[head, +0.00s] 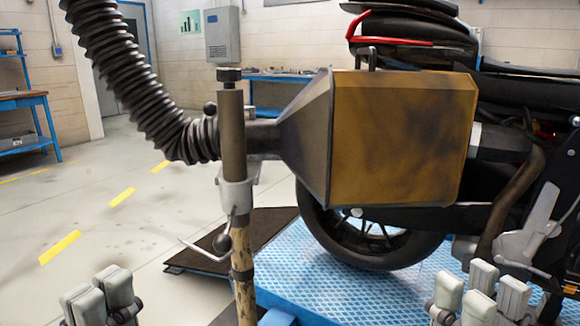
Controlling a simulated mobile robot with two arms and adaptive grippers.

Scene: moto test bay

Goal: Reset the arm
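My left gripper (98,294) is at the bottom left edge, pale finger pads pointing up with a small gap between them and nothing held. My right gripper (481,292) is at the bottom right, pads apart and empty. Both are cut off by the lower edge. Neither touches anything that I can see. An exhaust extraction arm stands ahead: a worn upright post (233,140) with a clamp and a lever (222,243), a black ribbed hose (118,70) and a brownish-yellow hood (400,137) with a small top handle. The hood's mouth faces the motorcycle's rear.
A dark motorcycle (415,40) stands on a blue patterned platform (335,293), its rear wheel partly behind the hood. A dark ramp plate (215,245) lies to its left. Blue workbenches (25,100) stand at the walls. The floor at left, with yellow stripes, is clear.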

